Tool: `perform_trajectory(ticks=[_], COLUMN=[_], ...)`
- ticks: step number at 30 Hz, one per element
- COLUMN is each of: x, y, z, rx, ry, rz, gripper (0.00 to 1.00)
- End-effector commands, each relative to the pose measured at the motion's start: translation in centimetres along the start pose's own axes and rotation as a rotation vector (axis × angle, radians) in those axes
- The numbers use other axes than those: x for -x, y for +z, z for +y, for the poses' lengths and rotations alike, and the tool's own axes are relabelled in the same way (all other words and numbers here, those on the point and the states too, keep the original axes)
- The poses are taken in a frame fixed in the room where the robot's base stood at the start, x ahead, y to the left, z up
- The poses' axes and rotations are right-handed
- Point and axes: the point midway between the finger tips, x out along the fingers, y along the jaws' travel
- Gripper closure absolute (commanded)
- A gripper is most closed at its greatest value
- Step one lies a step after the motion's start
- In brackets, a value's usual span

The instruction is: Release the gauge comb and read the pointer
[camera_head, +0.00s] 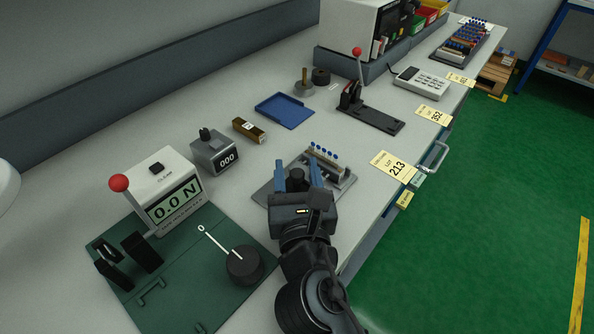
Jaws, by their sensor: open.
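My gripper (295,168) is open, its two blue fingers apart over a grey fixture plate (262,195). A dark round knob (296,178) shows between the fingers; I cannot tell whether they touch it. A row of blue-tipped pins (324,154) stands at the plate's far side, beside a small grey block; this may be the gauge comb, but I cannot tell for sure. A white pointer (216,243) runs from a dark round dial hub (245,264) on a green base (180,290), its tip near a "0" mark. My wrist hides the plate's near part.
A grey gauge (172,192) with a red-knobbed lever reads 0.0 N. A counter (214,153) reads 000.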

Motion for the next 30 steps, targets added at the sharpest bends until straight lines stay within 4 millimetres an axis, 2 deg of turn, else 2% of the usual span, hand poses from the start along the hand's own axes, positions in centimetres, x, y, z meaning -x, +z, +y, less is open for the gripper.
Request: perform_trajectory(ticks=[2,15,30], x=[0.01,0.04,-0.30], y=[0.00,0.00,0.28], z=[0.00,0.01,-0.33], rx=[0.000,-0.001,0.000], ry=[0.000,0.000,-0.001], rz=[0.000,0.000,0.001], gripper=[0.56,0.99,1.00])
